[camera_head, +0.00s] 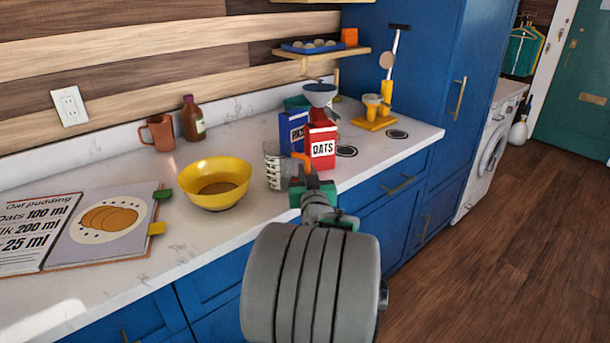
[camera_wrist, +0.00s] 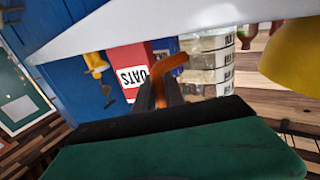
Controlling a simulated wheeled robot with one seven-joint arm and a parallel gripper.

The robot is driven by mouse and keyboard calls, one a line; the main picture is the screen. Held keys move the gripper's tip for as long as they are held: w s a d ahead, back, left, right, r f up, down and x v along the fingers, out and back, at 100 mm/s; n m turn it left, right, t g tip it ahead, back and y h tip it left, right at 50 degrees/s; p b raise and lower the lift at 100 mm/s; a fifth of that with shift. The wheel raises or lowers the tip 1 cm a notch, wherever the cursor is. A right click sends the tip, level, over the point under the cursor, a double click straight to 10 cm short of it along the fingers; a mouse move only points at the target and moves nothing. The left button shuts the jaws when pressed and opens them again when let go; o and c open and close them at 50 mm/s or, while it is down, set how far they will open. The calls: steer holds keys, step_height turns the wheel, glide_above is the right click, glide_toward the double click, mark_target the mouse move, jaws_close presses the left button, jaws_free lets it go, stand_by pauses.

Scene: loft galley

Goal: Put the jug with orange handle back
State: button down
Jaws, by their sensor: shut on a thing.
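The jug with orange handle (camera_head: 274,168) is a clear measuring jug with dark markings, to the right of the yellow bowl in the head view. In the wrist view the jug (camera_wrist: 207,62) appears turned over by the camera angle. My gripper (camera_head: 302,182) is shut on its orange handle; the two dark fingers (camera_wrist: 160,92) close on the handle in the wrist view. The jug looks upright. I cannot tell whether its base touches the counter.
A red oats box (camera_head: 321,147) stands close by on the right, with a blue box (camera_head: 292,131) behind. An open recipe book (camera_head: 101,226), a brown mug (camera_head: 160,133) and a bottle (camera_head: 193,119) are left. A shelf (camera_head: 318,54) hangs behind.

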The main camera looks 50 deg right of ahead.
steer(key=shift+f, duration=0.1)
steer(key=c, duration=1.4)
jaws_free()
steer(key=shift+s+r, duration=0.15)
steer(key=shift+r, duration=0.05)
steer(key=b+v, duration=0.1)
steer(key=v, duration=1.1)
